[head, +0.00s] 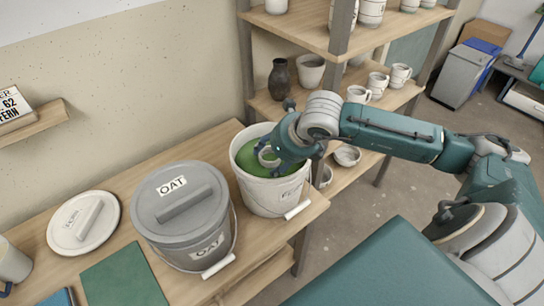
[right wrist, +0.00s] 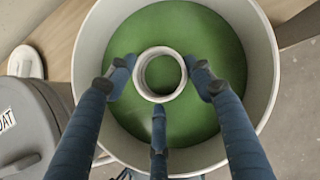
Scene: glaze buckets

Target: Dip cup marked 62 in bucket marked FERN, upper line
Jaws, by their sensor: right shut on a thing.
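The open white bucket (head: 262,192) holds green glaze (right wrist: 205,40). Its front label is partly readable, starting with F. My right gripper (head: 270,152) is inside the bucket's mouth, shut on a small pale cup (right wrist: 160,97). In the right wrist view (right wrist: 160,85) three fingers surround the cup, whose round rim faces the camera. Green shows inside the ring. The cup is at or close to the glaze surface; I cannot tell how deep. No number or line on the cup is visible. My left gripper is not in view.
A grey lidded bucket marked OAT (head: 185,225) stands just left. A white lid (head: 84,222) lies on the table (head: 140,182), beside a green mat (head: 124,277). A card reading 62 FERN (head: 12,106) is on the wall shelf. Shelves with pottery (head: 310,70) stand behind.

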